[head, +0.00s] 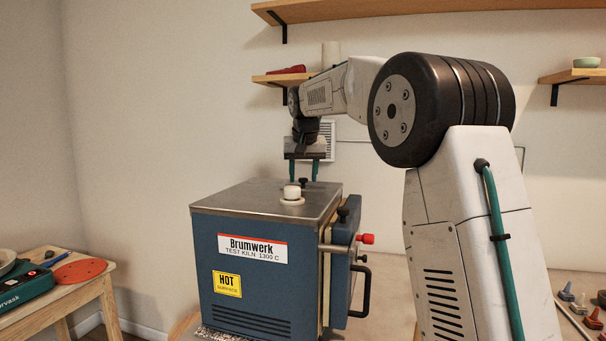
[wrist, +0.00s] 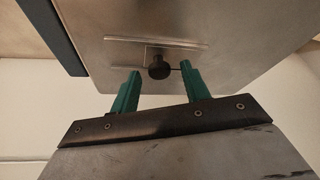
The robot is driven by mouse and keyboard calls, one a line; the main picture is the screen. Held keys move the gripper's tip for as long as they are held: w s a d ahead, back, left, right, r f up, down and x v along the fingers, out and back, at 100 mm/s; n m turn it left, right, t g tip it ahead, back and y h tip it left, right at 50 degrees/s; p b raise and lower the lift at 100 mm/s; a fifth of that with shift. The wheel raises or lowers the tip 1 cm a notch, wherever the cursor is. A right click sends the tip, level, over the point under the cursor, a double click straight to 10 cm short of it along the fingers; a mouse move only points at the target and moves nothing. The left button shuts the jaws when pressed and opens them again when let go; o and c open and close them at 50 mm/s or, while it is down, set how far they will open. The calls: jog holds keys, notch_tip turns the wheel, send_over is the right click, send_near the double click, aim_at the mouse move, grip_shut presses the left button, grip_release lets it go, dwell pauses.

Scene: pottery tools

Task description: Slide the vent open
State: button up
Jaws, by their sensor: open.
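The blue kiln (head: 240,268) has a grey metal top (head: 235,196). The vent's small black knob (head: 303,181) stands near the back of that top. In the wrist view the knob (wrist: 158,66) sits by a thin rectangular plate between two rails (wrist: 155,41). My gripper (head: 304,179) points down over the back of the kiln top, its two green fingers apart and empty. In the wrist view my gripper's fingertips (wrist: 161,69) lie to either side of the knob. I cannot tell whether they are low enough to surround it or touch it.
A white round plug (head: 292,193) stands on the kiln top in front of the knob. The kiln's right side has a red-tipped knob (head: 365,239) and a black handle (head: 359,291). A wooden table (head: 70,296) with tools stands at the left. Shelves (head: 430,10) line the wall.

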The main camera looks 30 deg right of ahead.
grip_shut()
jog(key=shift+s+d, duration=1.6)
jog(key=shift+c, duration=1.3)
grip_release()
jog(key=shift+o, duration=1.3)
jog(key=shift+s+d, duration=0.1)
jog(key=shift+d, duration=0.1)
jog(key=shift+a, duration=0.15)
jog(key=shift+r, duration=0.1)
